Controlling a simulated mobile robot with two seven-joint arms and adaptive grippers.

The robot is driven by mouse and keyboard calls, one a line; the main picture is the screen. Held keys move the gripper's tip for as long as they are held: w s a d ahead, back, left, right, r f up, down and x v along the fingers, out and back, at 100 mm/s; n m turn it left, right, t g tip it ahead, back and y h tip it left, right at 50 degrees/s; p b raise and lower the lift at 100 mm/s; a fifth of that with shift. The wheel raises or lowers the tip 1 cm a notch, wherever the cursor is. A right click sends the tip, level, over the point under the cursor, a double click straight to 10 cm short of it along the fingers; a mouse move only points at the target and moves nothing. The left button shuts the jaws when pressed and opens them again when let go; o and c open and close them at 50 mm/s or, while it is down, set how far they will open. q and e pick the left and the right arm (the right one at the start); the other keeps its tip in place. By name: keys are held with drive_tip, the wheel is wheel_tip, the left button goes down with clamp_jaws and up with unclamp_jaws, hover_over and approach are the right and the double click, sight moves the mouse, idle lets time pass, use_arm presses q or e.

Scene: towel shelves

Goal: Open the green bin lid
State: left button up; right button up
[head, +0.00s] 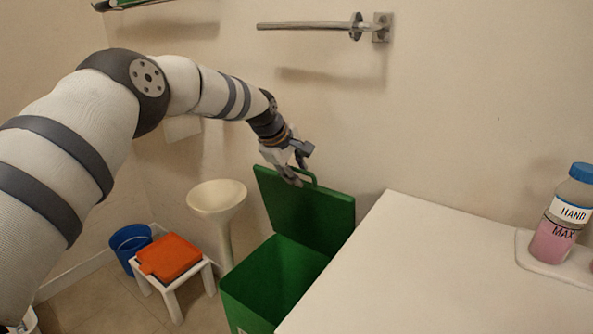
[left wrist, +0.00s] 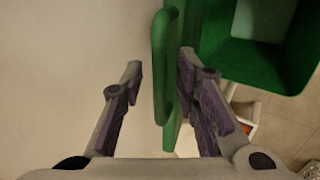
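The green bin (head: 272,284) stands on the floor beside the white counter. Its green lid (head: 310,213) is raised, tilted up at the back near the wall, and the bin's mouth is open. The lid has a loop handle (head: 309,176) on its upper edge. My left gripper (head: 300,167) is at this upper edge, with its fingers apart. In the left wrist view the handle (left wrist: 162,68) lies between the two spread fingers, close to the right one, with a clear gap to the left one. My right gripper is not in view.
A white counter (head: 440,270) fills the lower right, with a hand soap bottle (head: 565,215) on it. A pale pedestal stand (head: 217,199), a white stool (head: 173,290) with an orange towel (head: 169,257), and a blue bucket (head: 130,243) stand left of the bin. A towel bar (head: 310,26) is above.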

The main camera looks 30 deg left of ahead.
use_arm(q)
drive_tip(key=v, duration=1.2)
drive_tip(key=s+d+f+m+g+p, duration=0.1)
drive_tip(key=s+d+f+m, duration=0.3)
drive_tip(key=f, duration=0.5)
drive_tip(key=s+d+f+m+g+p, duration=0.1)
drive_tip(key=s+d+f+g, duration=0.15)
drive_tip(key=s+f, duration=0.5)
drive_tip(key=s+d+f+m+g+p, duration=0.1)
drive_tip(key=s+d+f+m, duration=0.25)
drive_tip(key=f, duration=0.65)
drive_tip(key=s+d+f+m+g, duration=0.1)
drive_tip(key=s+f, duration=0.2)
drive_tip(key=s, duration=0.5)
drive_tip(key=s+d+f+m+g, duration=0.1)
drive_tip(key=s+d+f+m, duration=0.15)
drive_tip(key=s, duration=0.45)
drive_tip(key=s+m+g+p, duration=0.2)
drive_tip(key=s+m, duration=0.2)
drive_tip(key=s, duration=2)
drive_tip(key=shift+s+m+g, duration=0.25)
drive_tip(key=shift+m+g, duration=0.1)
drive_tip(key=shift+m, duration=0.05)
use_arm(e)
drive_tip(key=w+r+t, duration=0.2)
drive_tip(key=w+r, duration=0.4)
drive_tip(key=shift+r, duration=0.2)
